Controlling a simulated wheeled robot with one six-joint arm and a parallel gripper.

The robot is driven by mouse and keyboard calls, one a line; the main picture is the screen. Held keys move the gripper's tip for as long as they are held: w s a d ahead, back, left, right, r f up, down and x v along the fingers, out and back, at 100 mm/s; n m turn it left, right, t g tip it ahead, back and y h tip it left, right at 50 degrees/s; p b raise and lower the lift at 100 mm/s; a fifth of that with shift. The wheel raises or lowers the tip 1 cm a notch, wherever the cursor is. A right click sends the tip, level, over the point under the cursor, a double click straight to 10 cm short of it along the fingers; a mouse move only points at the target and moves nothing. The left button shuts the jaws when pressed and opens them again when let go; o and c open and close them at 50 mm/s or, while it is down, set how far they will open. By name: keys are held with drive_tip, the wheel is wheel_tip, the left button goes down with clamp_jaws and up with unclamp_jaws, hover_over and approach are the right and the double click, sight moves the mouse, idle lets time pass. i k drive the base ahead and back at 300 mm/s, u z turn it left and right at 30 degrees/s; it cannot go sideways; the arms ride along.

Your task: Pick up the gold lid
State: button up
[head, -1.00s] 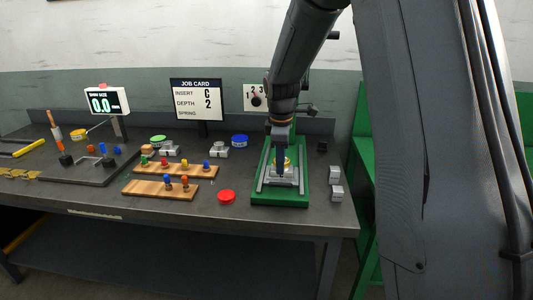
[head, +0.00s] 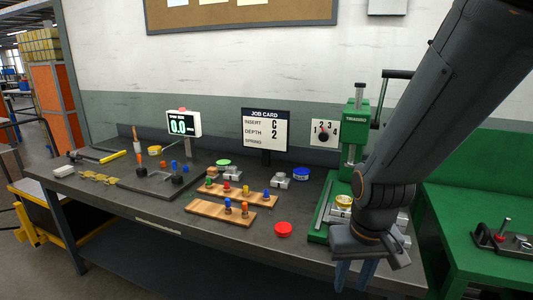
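A round gold lid (head: 343,201) sits in the metal fixture on the green press (head: 322,222), right of the middle of the bench. Another round yellow-gold lid (head: 154,150) lies at the back left, beside the display. My gripper (head: 354,278) points down, nearer the camera than the press and to the lower right of the gold lid. Its two fingers show apart with nothing seen between them. My arm and wrist hide the right part of the press.
A red lid (head: 283,229) lies near the bench's front edge, left of the press. Wooden peg blocks (head: 221,209), a green lid (head: 223,162) and a blue lid (head: 301,173) stand further left and back. A green bench (head: 462,255) stands at the right.

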sight(341, 201)
drive_tip(key=z, duration=0.25)
drive_tip(key=k, duration=0.35)
drive_tip(key=u, duration=0.2)
drive_tip(key=i, duration=1.05)
drive_tip(key=z, duration=0.7)
